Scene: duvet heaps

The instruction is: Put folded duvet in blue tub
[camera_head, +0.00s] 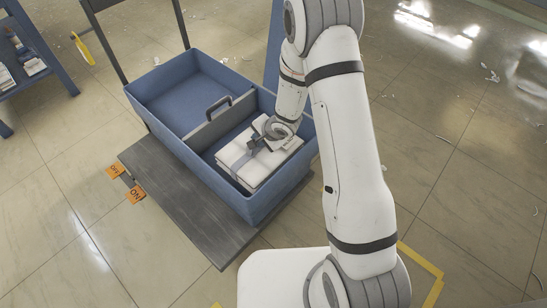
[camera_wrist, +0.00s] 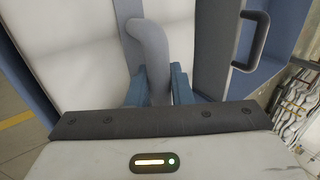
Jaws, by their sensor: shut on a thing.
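The blue tub (camera_head: 268,203) stands on a dark board and has two compartments with a grey divider between them. The folded duvet (camera_head: 238,164) is a flat white bundle with a grey strap around it. It is within the near-right compartment, roughly level; whether it touches the floor of the tub I cannot tell. My gripper (camera_head: 260,143) is above the duvet, its fingers shut on the strap. In the wrist view the blue fingertips (camera_wrist: 157,84) pinch the raised grey strap (camera_wrist: 147,48), with white duvet (camera_wrist: 70,60) beside it.
The divider carries a dark handle (camera_head: 218,105), close to my gripper in the wrist view (camera_wrist: 252,42). The far-left compartment (camera_head: 175,100) is empty. Orange tags (camera_head: 136,194) lie by the dark board (camera_head: 190,205). A blue shelf (camera_head: 40,75) stands upper left. Floor at right is mostly clear.

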